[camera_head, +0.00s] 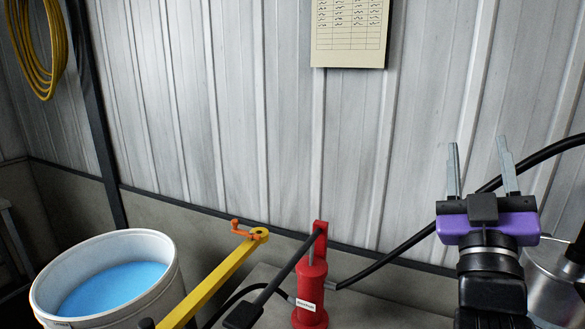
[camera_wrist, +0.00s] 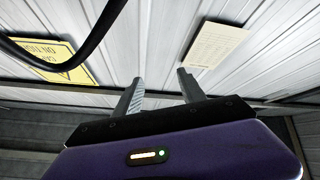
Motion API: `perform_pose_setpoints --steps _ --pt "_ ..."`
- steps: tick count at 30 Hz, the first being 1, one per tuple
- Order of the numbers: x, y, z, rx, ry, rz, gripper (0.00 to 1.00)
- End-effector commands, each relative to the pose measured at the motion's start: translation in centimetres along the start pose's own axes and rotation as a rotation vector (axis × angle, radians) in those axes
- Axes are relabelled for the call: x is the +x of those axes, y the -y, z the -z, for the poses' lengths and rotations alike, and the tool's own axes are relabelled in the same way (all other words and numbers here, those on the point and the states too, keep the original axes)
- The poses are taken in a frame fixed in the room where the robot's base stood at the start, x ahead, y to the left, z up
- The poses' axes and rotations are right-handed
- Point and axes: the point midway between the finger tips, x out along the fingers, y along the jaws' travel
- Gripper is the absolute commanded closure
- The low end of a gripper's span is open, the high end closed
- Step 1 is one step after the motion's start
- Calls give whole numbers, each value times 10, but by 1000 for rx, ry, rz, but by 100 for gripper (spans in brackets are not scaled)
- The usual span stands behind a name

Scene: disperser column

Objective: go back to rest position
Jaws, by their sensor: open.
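My gripper (camera_head: 480,160) is at the right of the head view, with a purple body and two grey fingers pointing up. The fingers stand apart with nothing between them. In the wrist view my gripper (camera_wrist: 158,85) is also open and empty, with the metal wall and ceiling area beyond it. In the head view the fingers stand in front of the corrugated wall, with a black hose passing behind or beside them; I cannot tell how close it is.
A red pump cylinder (camera_head: 311,285) with a black lever stands at bottom centre. A yellow bar (camera_head: 215,282) with an orange crank is left of it. A white bucket (camera_head: 168,285) of blue liquid stands at left. A metal vessel (camera_head: 550,285) is at right. A yellow sign (camera_wrist: 55,62) shows.

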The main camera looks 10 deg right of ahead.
Motion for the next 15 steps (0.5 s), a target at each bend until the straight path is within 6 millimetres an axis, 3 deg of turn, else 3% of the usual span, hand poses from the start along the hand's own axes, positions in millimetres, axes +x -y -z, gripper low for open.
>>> perform_pose_setpoints --steps 6,15 --pt "-84 48 -23 93 -43 208 52" --pt "-207 75 -51 268 13 435 52"
